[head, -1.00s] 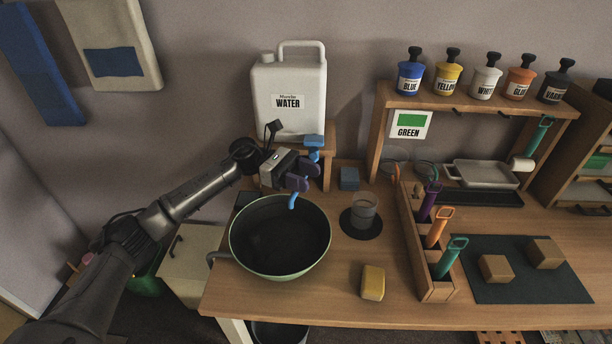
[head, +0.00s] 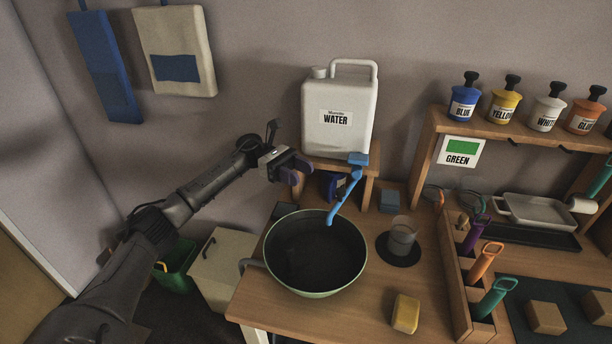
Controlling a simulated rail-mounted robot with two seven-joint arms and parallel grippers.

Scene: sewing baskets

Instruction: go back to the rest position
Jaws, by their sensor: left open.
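My left gripper (head: 289,167) comes in from the left in the head view. It is open and empty, in front of the lower left of the white water canister (head: 338,118). A blue tap handle and spout (head: 343,197) hang from the canister's stand, to the right of the gripper and apart from it. The dark bowl with a pale green rim (head: 315,252) stands on the table below the spout. My right gripper is not in view.
A glass (head: 402,238) on a dark coaster and a yellow sponge (head: 405,314) stand right of the bowl. A wooden tool rack (head: 455,280) is further right. A green bin (head: 177,268) and a pale cabinet (head: 222,268) stand at the left.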

